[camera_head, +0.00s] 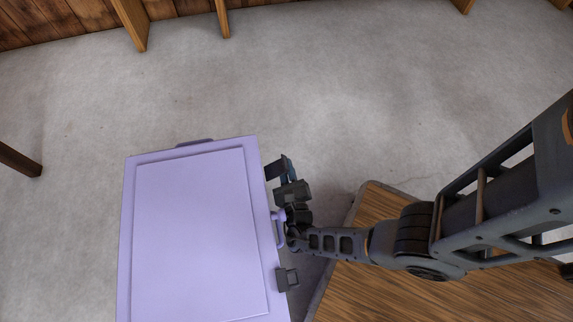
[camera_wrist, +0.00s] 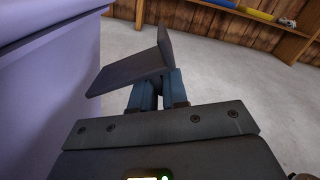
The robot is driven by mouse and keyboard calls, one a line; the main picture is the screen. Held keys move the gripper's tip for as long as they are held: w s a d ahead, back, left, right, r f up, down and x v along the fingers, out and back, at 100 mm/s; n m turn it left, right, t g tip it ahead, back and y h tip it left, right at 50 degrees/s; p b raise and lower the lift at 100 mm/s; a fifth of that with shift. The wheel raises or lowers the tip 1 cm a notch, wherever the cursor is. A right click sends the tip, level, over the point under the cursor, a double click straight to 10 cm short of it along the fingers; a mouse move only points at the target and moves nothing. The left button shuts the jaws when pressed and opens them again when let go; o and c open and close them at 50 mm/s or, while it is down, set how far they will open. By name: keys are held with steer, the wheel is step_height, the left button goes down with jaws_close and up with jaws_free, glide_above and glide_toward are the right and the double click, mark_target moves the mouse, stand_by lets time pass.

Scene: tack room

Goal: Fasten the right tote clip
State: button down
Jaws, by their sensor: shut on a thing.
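The tote (camera_head: 200,235) is a lavender box with its lid on, at the lower left of the head view. Its wall (camera_wrist: 45,95) fills the left of the wrist view. My gripper (camera_head: 287,175) is at the tote's right side, near the upper corner. Its blue fingers (camera_wrist: 153,92) are shut on a dark grey clip (camera_wrist: 130,73), a bent plate that sticks out at an angle beside the tote wall. The clip (camera_head: 275,170) also shows in the head view. Whether its edge catches the lid rim is not clear.
A second dark clip (camera_head: 287,278) sits lower on the same side, with a lavender handle (camera_head: 279,230) between them. A wooden table (camera_head: 420,295) stands close at right. The grey floor (camera_head: 330,80) beyond is clear.

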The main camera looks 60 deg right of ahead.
steer(key=shift+w+a+r+n+p, duration=0.1)
steer(key=shift+w+r+n+p, duration=0.15)
steer(key=shift+r+n+p, duration=0.55)
steer(key=shift+f, duration=0.1)
steer(key=c, duration=1.2)
jaws_free()
steer(key=v, duration=0.8)
steer(key=shift+o, duration=0.4)
steer(key=shift+f, duration=0.1)
